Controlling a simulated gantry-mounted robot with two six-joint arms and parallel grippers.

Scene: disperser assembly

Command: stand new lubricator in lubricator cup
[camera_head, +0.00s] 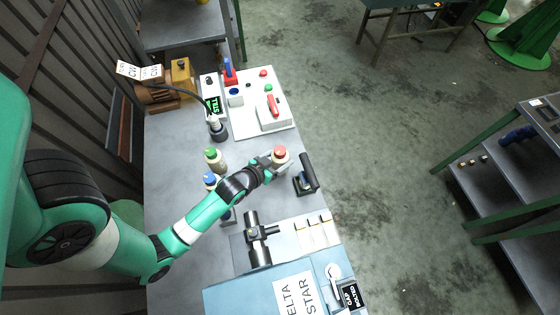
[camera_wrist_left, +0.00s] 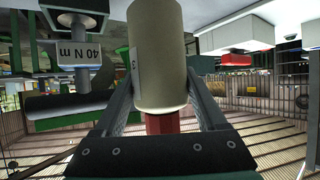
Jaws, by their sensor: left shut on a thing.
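My left gripper (camera_head: 270,164) is shut on a cream cylindrical bottle with a red cap (camera_head: 280,154), taken to be the lubricator. It is held over the right part of the bench. In the left wrist view the cream body (camera_wrist_left: 158,50) sits between the two fingers (camera_wrist_left: 160,105), with its red end toward the palm. A green-capped bottle (camera_head: 214,159) and a blue-capped bottle (camera_head: 209,180) stand left of the gripper. A dark round holder (camera_head: 218,131) stands at the control box; I cannot tell whether it is the lubricator cup. My right gripper is not in view.
A black-handled tool (camera_head: 306,180) stands right of the gripper; its 40 N m label (camera_wrist_left: 73,52) shows in the wrist view. A white control box (camera_head: 280,120) with buttons and a motor (camera_head: 165,92) are behind. A black cylinder fixture (camera_head: 257,240) stands in front.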

